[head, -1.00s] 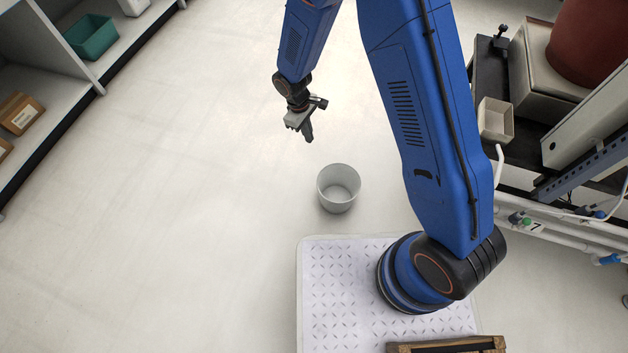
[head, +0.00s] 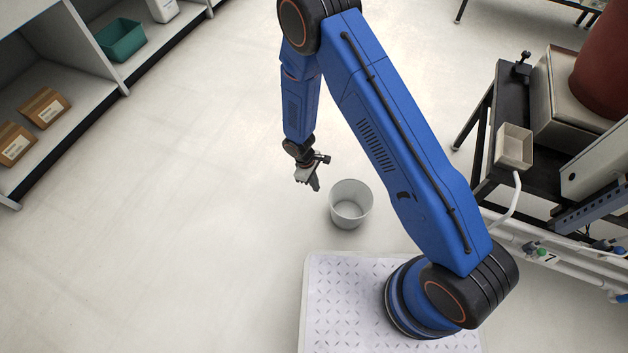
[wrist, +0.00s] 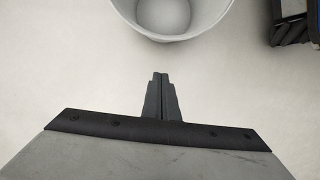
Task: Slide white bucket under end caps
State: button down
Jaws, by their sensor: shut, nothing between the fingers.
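The white bucket (head: 349,217) stands upright and empty on the pale floor in the head view. In the wrist view its near rim (wrist: 176,37) shows at the top, just beyond my fingertips. My gripper (head: 316,187) is left of the bucket in the head view and looks apart from it. The fingers are together and empty, also in the wrist view (wrist: 160,78). White pipes (head: 580,268) run low at the right, with a green cap-like piece (head: 541,252) and a blue one (head: 617,249) near them. I cannot tell whether these are the end caps.
A black bench (head: 482,148) at the right carries a beige open box (head: 515,147), with a pale hose (head: 510,205) hanging below. Shelving at the left holds cardboard boxes (head: 46,107) and a green bin (head: 121,40). The floor left of the bucket is clear.

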jog(key=s+d+f, duration=0.2)
jog(key=d+f, duration=0.2)
jog(key=shift+d, duration=0.35)
dwell(0.3)
